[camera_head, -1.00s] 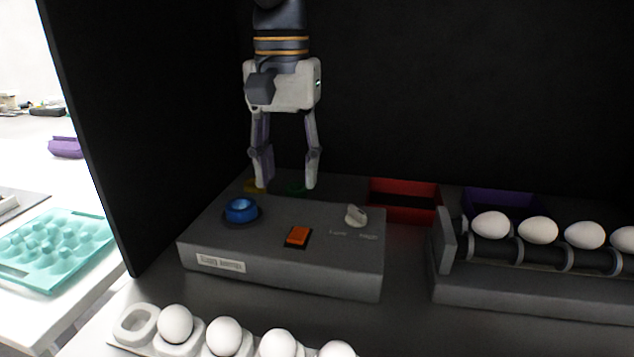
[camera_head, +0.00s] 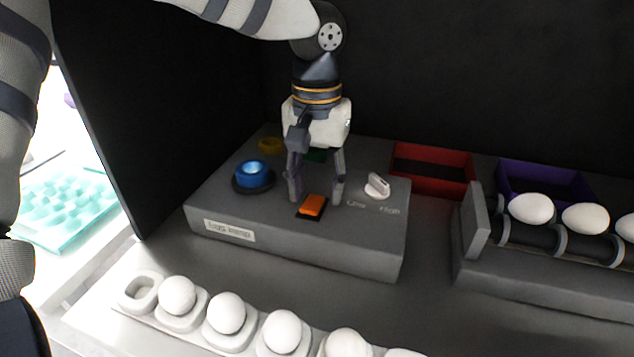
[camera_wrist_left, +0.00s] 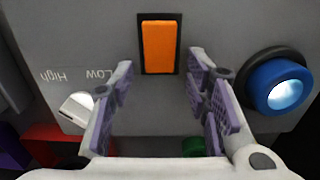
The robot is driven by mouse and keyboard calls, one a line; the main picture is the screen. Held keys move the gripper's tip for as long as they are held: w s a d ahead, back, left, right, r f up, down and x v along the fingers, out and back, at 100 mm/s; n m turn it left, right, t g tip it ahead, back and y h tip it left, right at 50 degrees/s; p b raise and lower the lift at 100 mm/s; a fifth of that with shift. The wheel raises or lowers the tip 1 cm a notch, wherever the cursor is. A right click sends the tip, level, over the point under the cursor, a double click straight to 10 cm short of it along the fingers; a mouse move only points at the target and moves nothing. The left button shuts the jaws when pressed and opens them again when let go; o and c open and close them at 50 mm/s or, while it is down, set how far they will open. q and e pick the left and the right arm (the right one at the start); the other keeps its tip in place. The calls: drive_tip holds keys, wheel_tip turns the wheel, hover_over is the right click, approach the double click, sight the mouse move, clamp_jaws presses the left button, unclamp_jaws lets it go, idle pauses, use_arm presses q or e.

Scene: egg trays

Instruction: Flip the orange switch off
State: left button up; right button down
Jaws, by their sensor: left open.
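The orange switch (camera_head: 313,206) is a small rocker in a black frame on top of the grey control box (camera_head: 290,248). It also shows in the left wrist view (camera_wrist_left: 159,47), at the top centre. My left gripper (camera_head: 316,201) points down over the box, with its fingertips close to the switch, one on either side of it in the head view. The fingers are open and empty; in the left wrist view the gap between the fingers (camera_wrist_left: 161,62) lines up with the switch. I cannot tell whether a fingertip touches the box. My right gripper is not in view.
On the box are a blue round button (camera_head: 254,174) to the left and a white knob (camera_head: 377,186) marked Low and High to the right. Behind are red (camera_head: 432,178) and purple (camera_head: 545,179) bins. An egg roller stands right; an egg tray lies in front.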

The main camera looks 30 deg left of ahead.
sight(310, 209)
use_arm(q)
drive_tip(key=shift+c, duration=0.5)
clamp_jaws()
drive_tip(key=shift+s+d+r+t+y, duration=0.1)
drive_tip(key=shift+s+r+t+y, duration=0.1)
drive_tip(key=shift+t, duration=0.6)
drive_tip(key=shift+s+r+t+y, duration=0.1)
drive_tip(key=shift+s+t+y, duration=0.1)
drive_tip(key=shift+t, duration=0.6)
drive_tip(key=shift+o, duration=0.5)
unclamp_jaws()
drive_tip(key=v, duration=1.2)
